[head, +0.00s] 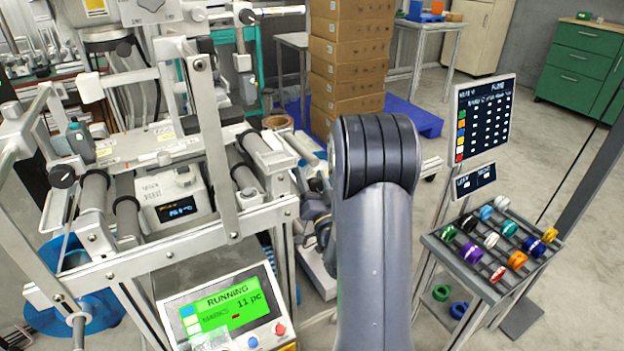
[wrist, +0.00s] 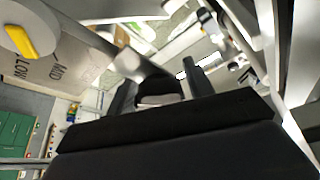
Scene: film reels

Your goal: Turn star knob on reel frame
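The reel frame (head: 225,145) is a grey metal stand with rollers on the left of the head view. In the head view my arm hides the fingers.
A control box (head: 225,305) with a green "RUNNING" screen stands at the frame's front. A rack of coloured rolls (head: 478,262) and a dark sign board (head: 484,116) are on the right. Stacked cartons (head: 350,60) stand behind my arm. Floor at the far right is clear.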

